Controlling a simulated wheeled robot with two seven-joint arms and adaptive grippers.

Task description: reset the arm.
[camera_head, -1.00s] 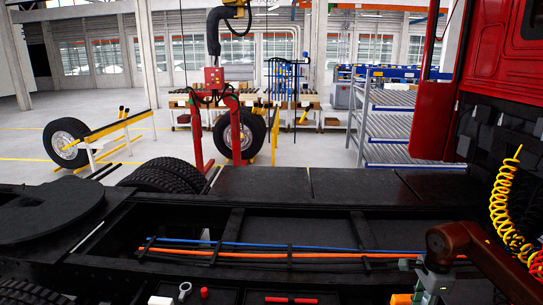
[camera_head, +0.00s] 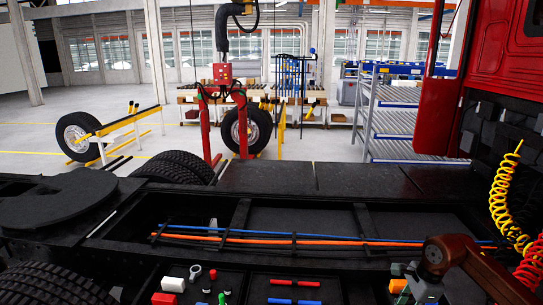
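My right arm comes in at the lower right, with a brown-red wrist link. My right gripper (camera_head: 412,283) is at the bottom edge, grey-green and partly cut off. An orange block (camera_head: 398,286) shows beside its fingers; I cannot tell whether it is held or only behind them. My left arm and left gripper are not in view.
The black truck frame (camera_head: 270,180) spans the view, with blue and orange lines (camera_head: 290,240) along it. Small parts lie in front: a white cylinder (camera_head: 173,284), a grey ring (camera_head: 195,271), a red bar (camera_head: 295,283). A yellow coiled hose (camera_head: 503,205) hangs at right.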

